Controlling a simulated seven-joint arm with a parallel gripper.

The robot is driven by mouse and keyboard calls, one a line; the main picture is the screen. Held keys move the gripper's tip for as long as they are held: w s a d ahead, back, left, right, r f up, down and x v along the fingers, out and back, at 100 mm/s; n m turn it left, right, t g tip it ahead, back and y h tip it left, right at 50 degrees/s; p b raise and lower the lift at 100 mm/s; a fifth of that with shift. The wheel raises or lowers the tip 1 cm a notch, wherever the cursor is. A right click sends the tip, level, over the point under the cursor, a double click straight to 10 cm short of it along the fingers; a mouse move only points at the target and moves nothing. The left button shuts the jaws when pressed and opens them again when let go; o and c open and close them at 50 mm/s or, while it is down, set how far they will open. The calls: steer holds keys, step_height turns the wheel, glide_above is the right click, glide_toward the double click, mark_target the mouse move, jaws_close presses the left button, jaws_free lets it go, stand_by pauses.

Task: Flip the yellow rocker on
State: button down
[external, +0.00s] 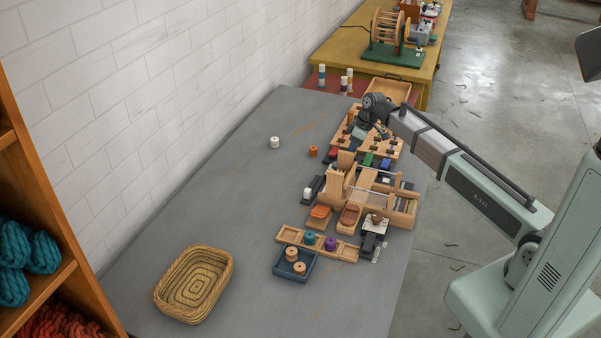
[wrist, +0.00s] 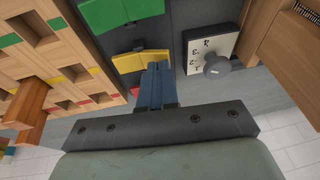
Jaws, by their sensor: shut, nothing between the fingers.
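The yellow rocker (wrist: 130,63) shows in the wrist view on a dark panel, between a green rocker (wrist: 118,12) and a red one. My gripper (wrist: 157,68) is shut and empty. Its blue-grey fingertips overlap the right part of the yellow rocker in the picture; I cannot tell whether they touch it. Part of the rocker is hidden behind the fingers. In the external view my gripper (external: 371,127) is low over the far end of the grey table, and I cannot make out the yellow rocker there.
A dial with a dark knob (wrist: 216,65) stands just right of the fingers. A wooden board with coloured slots (wrist: 55,60) lies to the left. Wooden racks and trays crowd the table's right side; a woven basket (external: 194,284) sits at the front left.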

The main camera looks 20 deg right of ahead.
steer(key=shift+s+a+f+t+h, duration=0.3)
steer(key=shift+s+f+t+h, duration=0.1)
steer(key=shift+f+t, duration=0.1)
steer(key=shift+w, duration=0.2)
steer(key=shift+w+d+r, duration=0.3)
steer(key=shift+w+d, duration=0.25)
steer(key=shift+d, duration=0.05)
steer(key=shift+r, duration=0.15)
steer(key=shift+r, duration=0.3)
step_height(320, 180, up, 4)
steer(key=shift+f, duration=0.2)
steer(key=s+r, duration=0.3)
steer(key=r, duration=0.6)
steer(key=shift+s+d, duration=0.2)
steer(key=shift+d, duration=0.15)
